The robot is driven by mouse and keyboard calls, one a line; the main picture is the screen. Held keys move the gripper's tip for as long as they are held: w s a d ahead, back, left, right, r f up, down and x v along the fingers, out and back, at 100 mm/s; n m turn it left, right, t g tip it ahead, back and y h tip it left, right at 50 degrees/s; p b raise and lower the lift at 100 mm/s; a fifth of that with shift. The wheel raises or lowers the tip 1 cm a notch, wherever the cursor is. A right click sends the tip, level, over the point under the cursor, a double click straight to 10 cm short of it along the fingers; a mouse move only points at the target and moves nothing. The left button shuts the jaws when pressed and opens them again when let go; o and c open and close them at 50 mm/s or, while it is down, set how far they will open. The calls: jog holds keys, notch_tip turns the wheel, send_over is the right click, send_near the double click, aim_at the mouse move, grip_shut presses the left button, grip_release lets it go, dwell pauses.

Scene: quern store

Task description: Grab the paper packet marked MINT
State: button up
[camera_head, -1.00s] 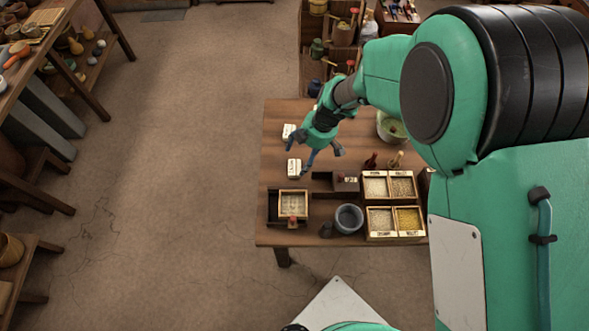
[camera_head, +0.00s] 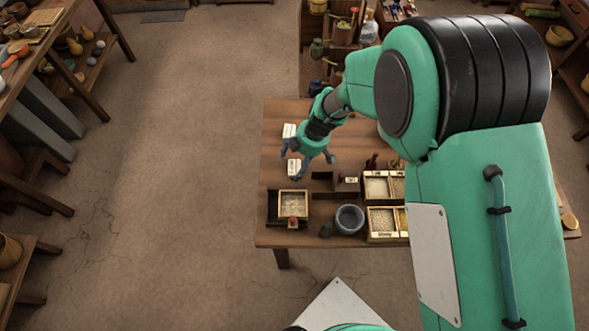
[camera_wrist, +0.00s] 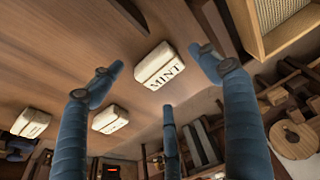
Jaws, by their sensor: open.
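The white paper packet marked MINT (camera_wrist: 158,66) lies on the wooden table, its dark lettering readable in the wrist view. My gripper (camera_wrist: 156,60) is open, with blue fingers spread on both sides of the packet and a third finger below it in the picture. The fingers do not visibly touch the packet. In the head view my gripper (camera_head: 303,165) is low over the left part of the table, beside a white packet (camera_head: 294,167) whose lettering is too small to read. Two more white packets, one nearer (camera_wrist: 110,117) and one farther (camera_wrist: 31,122), lie left in the wrist view.
On the wooden table (camera_head: 275,185), a framed box (camera_head: 293,198) stands in front of the packets. A grey bowl (camera_head: 349,218) and divided grain boxes (camera_head: 383,221) stand to its right. My arm hides the table's right part. The floor left of the table is clear.

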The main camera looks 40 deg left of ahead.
aim_at(294, 169)
jog(key=shift+x, duration=1.15)
jog(key=c, duration=1.3)
